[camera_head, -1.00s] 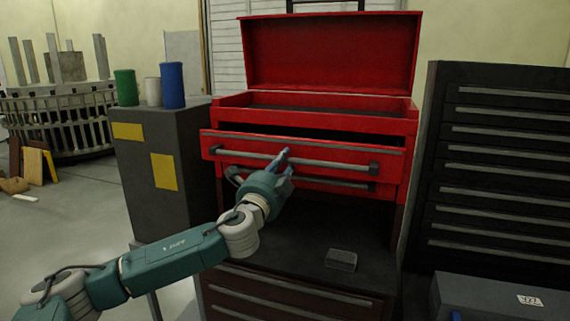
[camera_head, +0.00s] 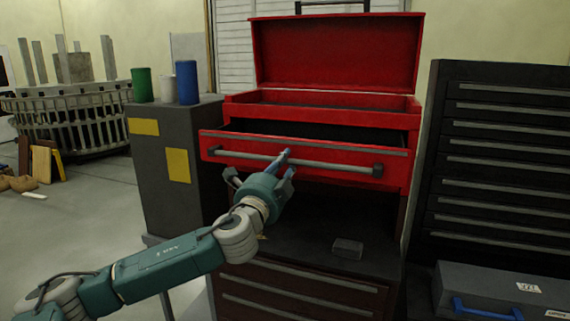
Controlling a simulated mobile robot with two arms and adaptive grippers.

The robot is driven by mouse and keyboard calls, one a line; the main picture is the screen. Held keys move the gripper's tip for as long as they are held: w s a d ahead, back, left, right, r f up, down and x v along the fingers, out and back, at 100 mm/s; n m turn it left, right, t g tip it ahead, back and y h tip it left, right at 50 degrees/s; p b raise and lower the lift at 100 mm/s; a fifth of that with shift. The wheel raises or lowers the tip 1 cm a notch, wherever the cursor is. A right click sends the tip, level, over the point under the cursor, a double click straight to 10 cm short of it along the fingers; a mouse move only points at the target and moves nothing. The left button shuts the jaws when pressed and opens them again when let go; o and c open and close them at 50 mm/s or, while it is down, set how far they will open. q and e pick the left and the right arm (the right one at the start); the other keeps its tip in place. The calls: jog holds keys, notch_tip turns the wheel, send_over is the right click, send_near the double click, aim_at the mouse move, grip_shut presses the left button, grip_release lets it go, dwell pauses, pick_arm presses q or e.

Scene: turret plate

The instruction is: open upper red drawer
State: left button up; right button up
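The upper red drawer (camera_head: 345,168) of the red tool chest (camera_head: 412,121) is pulled out, with a dark gap showing behind its front. Its long grey bar handle (camera_head: 335,164) runs across the front. My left gripper (camera_head: 287,163) is at the handle's middle, with one finger over the bar and another just below it. It appears shut on the bar, though the inner contact is hidden. My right gripper is out of view.
The chest's red lid (camera_head: 335,55) stands open. A small grey block (camera_head: 347,248) lies on the dark shelf below. A grey cabinet (camera_head: 205,140) with cans stands left, a dark drawer cabinet (camera_head: 500,165) right. A grey case (camera_head: 490,285) sits at lower right.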

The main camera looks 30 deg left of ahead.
pick_arm(q)
jog(key=o, duration=0.3)
jog(key=shift+s, duration=0.1)
jog(key=v, duration=1.2)
